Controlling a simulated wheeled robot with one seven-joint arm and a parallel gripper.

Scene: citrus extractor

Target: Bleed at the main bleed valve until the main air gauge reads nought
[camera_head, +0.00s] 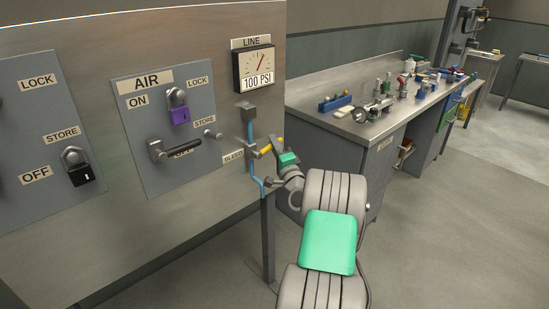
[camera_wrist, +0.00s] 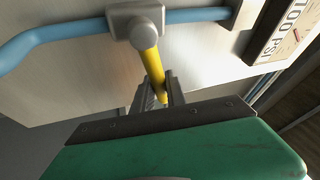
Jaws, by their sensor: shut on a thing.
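The main bleed valve is a grey body (camera_wrist: 136,22) on a blue pipe, with a yellow lever (camera_wrist: 151,60). In the head view the yellow lever (camera_head: 270,146) stands out from the panel by the BLEED label (camera_head: 233,156). My gripper (camera_wrist: 160,95) is shut on the yellow lever near its free end; the fingers also show in the head view (camera_head: 277,144), partly hidden. The main air gauge (camera_head: 254,69), under the LINE label, is above the valve and reads 100 PSI. Its needle points up and slightly right.
The AIR plate (camera_head: 145,125) left of the valve bears a black handle (camera_head: 175,150), level at OFF, and a purple padlock (camera_head: 178,106) by LOCK. A black padlock (camera_head: 80,167) hangs farther left. A workbench (camera_head: 345,120) with tools stands behind my arm. The floor at right is clear.

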